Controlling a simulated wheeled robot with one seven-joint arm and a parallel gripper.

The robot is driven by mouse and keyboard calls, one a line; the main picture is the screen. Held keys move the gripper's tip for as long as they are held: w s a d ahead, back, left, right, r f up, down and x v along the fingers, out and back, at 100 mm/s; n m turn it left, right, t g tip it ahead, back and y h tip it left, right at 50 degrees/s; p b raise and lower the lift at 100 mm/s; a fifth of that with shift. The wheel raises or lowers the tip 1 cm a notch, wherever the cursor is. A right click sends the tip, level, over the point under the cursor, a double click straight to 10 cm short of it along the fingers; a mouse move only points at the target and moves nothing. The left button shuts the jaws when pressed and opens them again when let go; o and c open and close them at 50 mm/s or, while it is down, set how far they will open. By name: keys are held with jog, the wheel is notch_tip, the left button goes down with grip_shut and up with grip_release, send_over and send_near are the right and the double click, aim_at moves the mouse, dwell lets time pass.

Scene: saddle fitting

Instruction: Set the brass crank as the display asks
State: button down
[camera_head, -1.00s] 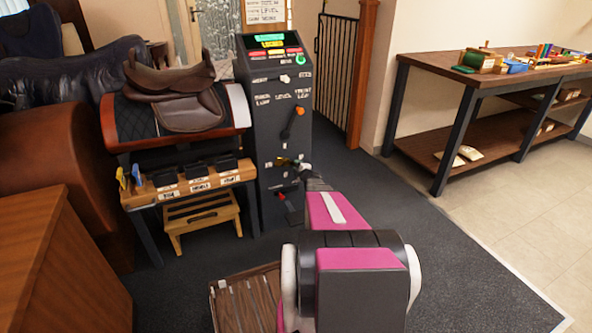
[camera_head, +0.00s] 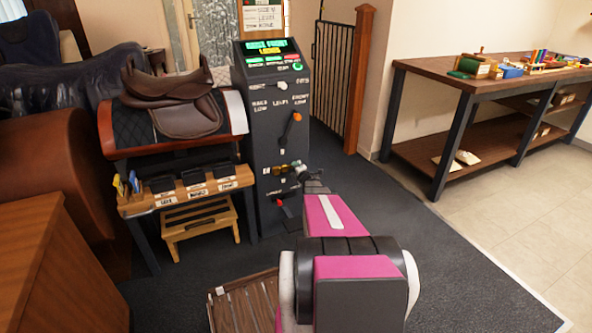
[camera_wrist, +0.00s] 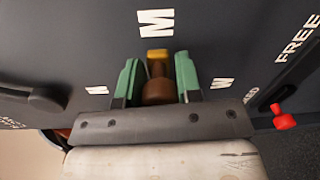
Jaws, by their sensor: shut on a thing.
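The brass crank shows in the wrist view as a brown knob with a yellow brass end (camera_wrist: 158,88), between green fingertips. My gripper (camera_wrist: 157,82) is shut on it, low on the dark machine's front. In the head view, brass (camera_head: 279,170) shows just left of my gripper (camera_head: 298,170), and my wrist hides part of it. The display (camera_head: 267,47) atop the machine (camera_head: 268,110) is lit with a green line above a yellow one. Its small text is hard to read.
An orange-handled lever (camera_head: 291,130) sits above the crank. A red knob (camera_wrist: 283,120) is beside the word FREE, and a black handle (camera_wrist: 45,98) is at left. A saddle (camera_head: 175,100) on its stand is left of the machine; open carpet lies right.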

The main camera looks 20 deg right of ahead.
jog(key=shift+s+a+f, duration=0.1)
jog(key=shift+a+f, duration=0.05)
jog(key=shift+f, duration=0.05)
jog(key=c, duration=0.8)
grip_release()
jog(key=shift+r, duration=0.1)
jog(key=s, duration=1)
jog(key=shift+s+d+r, duration=0.2)
jog(key=shift+s+r, duration=0.05)
jog(key=shift+s, duration=0.1)
